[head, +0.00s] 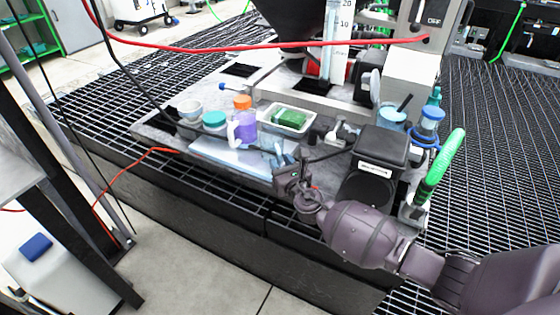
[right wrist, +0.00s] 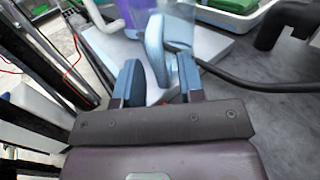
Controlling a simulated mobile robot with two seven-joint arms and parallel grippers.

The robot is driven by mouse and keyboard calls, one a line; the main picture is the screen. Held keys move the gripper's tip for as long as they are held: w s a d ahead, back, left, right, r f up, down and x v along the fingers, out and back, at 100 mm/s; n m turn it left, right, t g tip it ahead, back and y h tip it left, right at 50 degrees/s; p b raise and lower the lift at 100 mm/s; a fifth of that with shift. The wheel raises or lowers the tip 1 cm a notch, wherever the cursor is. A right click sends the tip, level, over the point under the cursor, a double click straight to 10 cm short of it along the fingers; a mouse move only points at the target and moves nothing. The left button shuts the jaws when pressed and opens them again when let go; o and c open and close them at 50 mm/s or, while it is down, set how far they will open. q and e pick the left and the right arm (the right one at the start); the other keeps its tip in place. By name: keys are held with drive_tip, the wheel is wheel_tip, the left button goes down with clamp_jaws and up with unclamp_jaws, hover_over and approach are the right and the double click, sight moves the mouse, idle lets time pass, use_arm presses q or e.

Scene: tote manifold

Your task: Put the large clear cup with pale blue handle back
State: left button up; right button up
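The large clear cup is hard to make out in the head view, where its faint body (head: 268,146) seems to stand near the front of the bench, just beyond my right gripper (head: 286,167). In the right wrist view its pale blue handle (right wrist: 155,48) stands upright in front of my right gripper (right wrist: 160,82). The handle's lower end shows between the two blue fingertips, which are apart. I cannot tell whether either finger touches it. My left gripper is not in view.
A purple bottle with an orange lid (head: 243,123), a teal-lidded jar (head: 214,121) and a white tray with a green item (head: 288,117) stand close by. A black box-shaped device (head: 380,148) is right of my gripper. A black hose (right wrist: 255,86) crosses right of the fingers.

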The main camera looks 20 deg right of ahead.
drive_tip(key=s+p, duration=0.1)
drive_tip(key=s, duration=0.9)
drive_tip(key=shift+s+p, duration=0.3)
drive_tip(key=shift+s, duration=0.05)
